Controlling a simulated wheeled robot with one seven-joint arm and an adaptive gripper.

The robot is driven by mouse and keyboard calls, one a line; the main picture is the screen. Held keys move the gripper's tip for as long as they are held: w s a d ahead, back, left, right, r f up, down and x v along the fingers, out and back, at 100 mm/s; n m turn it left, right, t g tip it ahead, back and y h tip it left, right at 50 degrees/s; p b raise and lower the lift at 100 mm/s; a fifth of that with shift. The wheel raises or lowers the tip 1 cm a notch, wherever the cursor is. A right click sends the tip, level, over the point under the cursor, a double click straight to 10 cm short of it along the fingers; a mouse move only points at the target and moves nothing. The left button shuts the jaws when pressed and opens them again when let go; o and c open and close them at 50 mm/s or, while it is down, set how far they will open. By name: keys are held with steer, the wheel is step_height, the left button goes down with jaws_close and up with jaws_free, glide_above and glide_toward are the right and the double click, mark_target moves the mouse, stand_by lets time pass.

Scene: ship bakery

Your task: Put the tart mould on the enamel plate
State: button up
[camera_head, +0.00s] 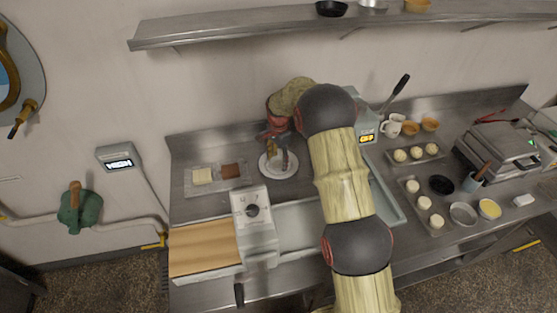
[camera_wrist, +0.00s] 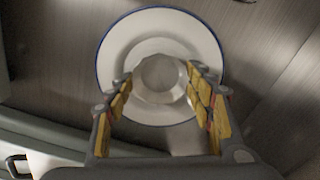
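The white enamel plate (camera_wrist: 112,48) with a blue rim lies on the steel counter, and in the head view (camera_head: 265,169) it is at the back, left of my arm. The tart mould (camera_wrist: 160,74), a small pale metal cup with faceted sides, is over the middle of the plate in the wrist view. My gripper (camera_wrist: 160,72) points down, with a fingertip against each side of the mould. In the head view my gripper (camera_head: 277,148) is above the plate and partly hides it. Whether the mould touches the plate cannot be told.
A tray (camera_head: 217,187) with a pale and a brown block lies left of the plate. A dial machine (camera_head: 254,215) stands in front. Trays of dough balls (camera_head: 420,193), cups and a press (camera_head: 498,146) fill the right side.

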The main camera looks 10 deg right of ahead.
mark_target(279, 165)
steer(key=o, duration=0.3)
steer(key=shift+o, duration=0.2)
steer(key=s+r+n+t+p, duration=0.1)
steer(key=s+r, duration=0.3)
steer(key=r, duration=0.8)
steer(key=s+r+n+p, duration=0.15)
steer(key=s+r, duration=0.25)
steer(key=r, duration=0.8)
steer(key=s+r+n+t, duration=0.2)
steer(key=s+r+n, duration=0.2)
steer(key=s+r, duration=0.65)
steer(key=s+f+n+t, duration=0.1)
steer(key=s+n, duration=0.6)
steer(key=s, duration=1.9)
steer(key=shift+f+t+b, duration=0.2)
steer(key=shift+t+b, duration=0.15)
steer(key=shift+t, duration=0.45)
